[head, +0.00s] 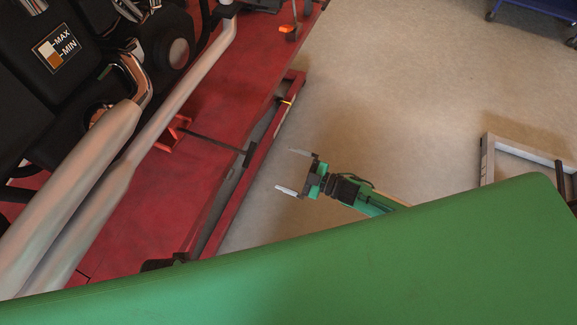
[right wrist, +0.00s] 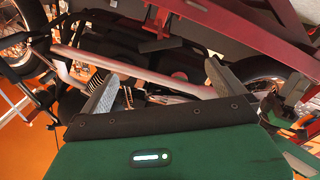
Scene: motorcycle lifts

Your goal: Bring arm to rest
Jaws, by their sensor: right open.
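My right gripper (head: 285,170) is in the middle of the head view, over the bare floor just right of the red lift. Its two thin fingers stand apart with nothing between them. In the right wrist view, the two grey fingers (right wrist: 161,72) are spread wide, with the motorcycle beyond them. The arm behind the gripper is partly hidden by a large green surface at the bottom of the head view. My left gripper is not in view.
A motorcycle with pale exhaust pipes (head: 150,130) stands on the red lift (head: 232,65) at the left. A light frame (head: 520,150) stands on the floor at the right, and a blue cart (head: 545,8) at the top right. Open floor (head: 400,90) lies between.

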